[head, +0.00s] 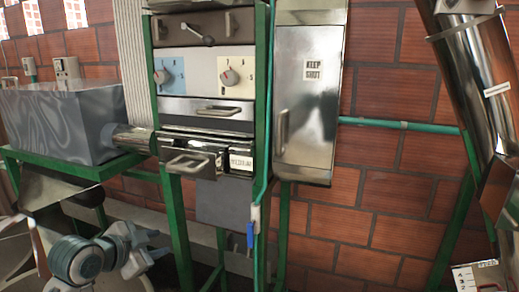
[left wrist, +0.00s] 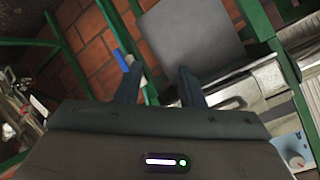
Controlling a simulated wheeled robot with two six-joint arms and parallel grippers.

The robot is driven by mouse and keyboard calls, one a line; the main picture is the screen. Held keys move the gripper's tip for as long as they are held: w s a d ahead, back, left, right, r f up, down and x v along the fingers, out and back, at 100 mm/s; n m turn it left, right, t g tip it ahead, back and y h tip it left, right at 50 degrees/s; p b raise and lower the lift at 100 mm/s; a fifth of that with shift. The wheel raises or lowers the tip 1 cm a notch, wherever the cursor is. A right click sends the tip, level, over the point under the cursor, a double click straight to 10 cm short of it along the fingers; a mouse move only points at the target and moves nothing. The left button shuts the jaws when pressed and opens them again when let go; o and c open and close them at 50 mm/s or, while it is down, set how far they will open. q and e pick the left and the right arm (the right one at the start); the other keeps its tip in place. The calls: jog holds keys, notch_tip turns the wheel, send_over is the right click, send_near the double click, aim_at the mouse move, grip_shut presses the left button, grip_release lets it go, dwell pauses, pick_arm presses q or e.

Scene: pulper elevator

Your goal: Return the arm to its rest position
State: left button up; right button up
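My left arm, grey and jointed, comes in at the bottom left of the head view. Its gripper (head: 154,246) is in front of the green stand, low and left of the machine. In the left wrist view the two dark fingers of the left gripper (left wrist: 158,78) stand apart with nothing between them. A grey plate (left wrist: 190,35) and a brick wall lie beyond the fingers. My right gripper is in neither view.
The machine has two dials (head: 229,77), a drawer handle (head: 187,163) and a closed metal door marked "KEEP SHUT" (head: 310,100). A blue-handled valve (head: 250,235) hangs on a green pipe. A grey box (head: 60,120) stands left, a steel pipe (head: 470,70) right.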

pick_arm(q)
jog(key=s+f+n+g+y, duration=0.1)
jog(key=s+f+n+g, duration=0.3)
jog(key=f, duration=0.6)
jog(key=s+a+f+n+g+y, duration=0.1)
jog(key=s+f+n+y, duration=0.1)
jog(key=s+f, duration=0.6)
jog(key=s+a+f+n+g+y, duration=0.1)
jog(key=s+f+n, duration=0.25)
jog(key=s, duration=0.75)
jog(key=s+a+f+n+g+y, duration=0.1)
jog(key=s+f+n+y, duration=0.1)
jog(key=s+f, duration=0.65)
notch_tip(320, 180, down, 26)
jog(key=s+a+g, duration=0.1)
jog(key=a+g, duration=0.1)
jog(key=s+a+f+g, duration=0.1)
jog(key=s+f, duration=1.7)
jog(key=f, duration=0.3)
jog(key=shift+s+a, duration=0.15)
jog(key=shift+a, duration=0.2)
jog(key=shift+f+n, duration=0.1)
jog(key=shift+n, duration=0.15)
